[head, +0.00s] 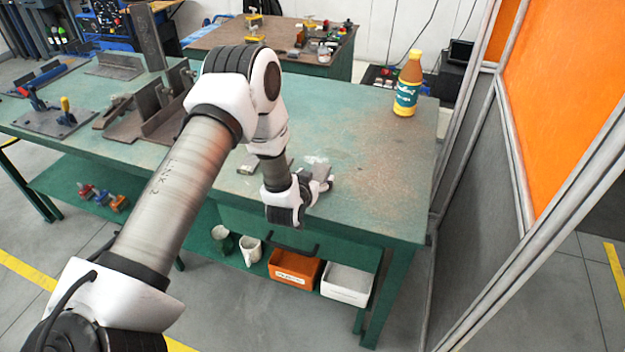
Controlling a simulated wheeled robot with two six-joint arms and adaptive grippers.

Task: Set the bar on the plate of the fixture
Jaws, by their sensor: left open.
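My left arm comes in from the lower left, and my left gripper (322,178) is low over the front part of the green workbench (350,135). The gripper is open and no object shows between its fingers. A small grey metal piece (249,165) lies on the bench left of the gripper, partly hidden by my arm; I cannot tell whether it is the bar. Nothing lies across the visible plate. My right gripper is not in view.
Brown steel angle pieces (130,124) stand between fixture and arm. A brown-and-yellow bottle (408,84) stands at the back right. An orange bin (295,267) and white bin (346,283) sit below. An orange-panelled partition (570,85) borders the right. The bench's right half is mostly clear.

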